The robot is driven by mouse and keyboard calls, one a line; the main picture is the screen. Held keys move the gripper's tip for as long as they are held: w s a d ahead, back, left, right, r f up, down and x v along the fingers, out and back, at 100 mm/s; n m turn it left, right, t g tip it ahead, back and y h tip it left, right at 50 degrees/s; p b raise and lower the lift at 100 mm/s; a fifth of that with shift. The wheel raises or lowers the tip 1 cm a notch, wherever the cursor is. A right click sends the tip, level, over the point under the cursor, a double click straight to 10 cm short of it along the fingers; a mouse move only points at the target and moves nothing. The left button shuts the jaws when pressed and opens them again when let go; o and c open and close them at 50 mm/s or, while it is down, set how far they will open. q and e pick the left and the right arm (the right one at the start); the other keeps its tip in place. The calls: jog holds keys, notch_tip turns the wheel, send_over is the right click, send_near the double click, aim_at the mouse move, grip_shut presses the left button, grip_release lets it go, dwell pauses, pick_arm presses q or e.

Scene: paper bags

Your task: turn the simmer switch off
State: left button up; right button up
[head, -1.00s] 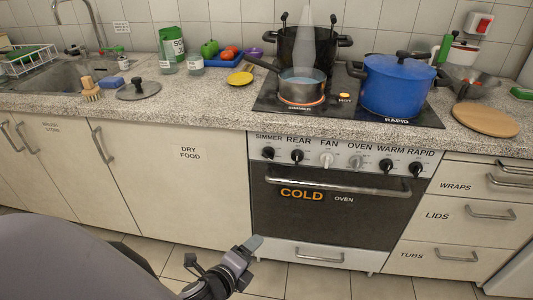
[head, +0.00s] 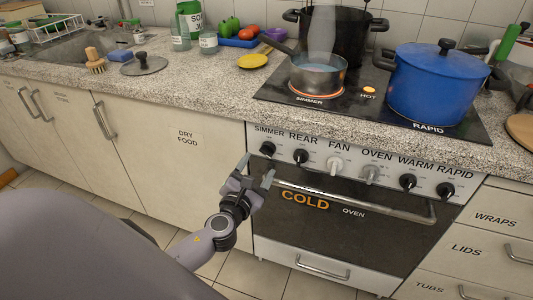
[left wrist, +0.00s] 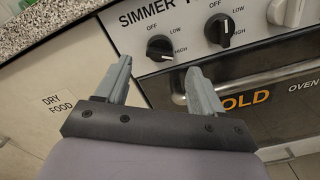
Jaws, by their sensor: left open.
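The simmer switch (head: 267,148) is the black knob at the left end of the stove's control panel, under the word SIMMER. My left gripper (head: 256,170) is open and empty, just below and in front of the switch. In the left wrist view its fingertips (left wrist: 158,65) are spread below the knob, apparently not touching it. The simmer burner (head: 315,96) glows orange under a small pot (head: 318,75). My right gripper is out of view.
The rear switch (head: 300,156) sits close to the right. The oven handle (head: 350,202) sticks out below the panel. A blue pot (head: 435,85) stands on the rapid burner, with a lit HOT lamp (head: 369,90) near it. The counter edge overhangs the panel.

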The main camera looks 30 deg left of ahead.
aim_at(265, 154)
pick_arm(q)
jog(key=shift+b+x, duration=0.3)
jog(key=shift+x, duration=2.9)
jog(key=c, duration=1)
